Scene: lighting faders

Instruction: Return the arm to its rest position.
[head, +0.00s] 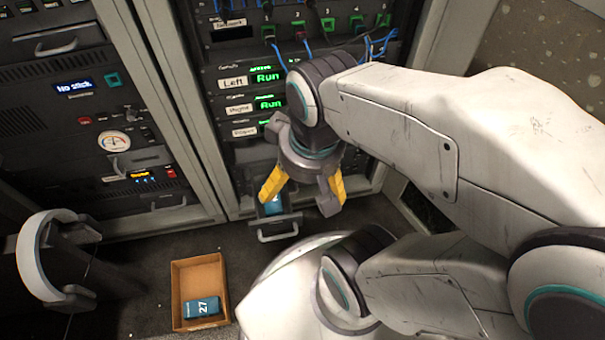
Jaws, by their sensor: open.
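My gripper (304,190) is in the middle of the head view, pointing down, with its yellow fingertips spread apart and nothing seen between them. My white arm comes in from the right and bends down to it. The gripper appears in front of the lower part of the rack, over a small open drawer (276,232) with a handle. A blue item (272,206) shows in that drawer, partly hidden by the gripper's left finger.
A rack (222,128) with green "Run" displays stands behind the gripper. Another rack (60,125) with a dial is at left. A white curved object (30,268) stands at lower left.

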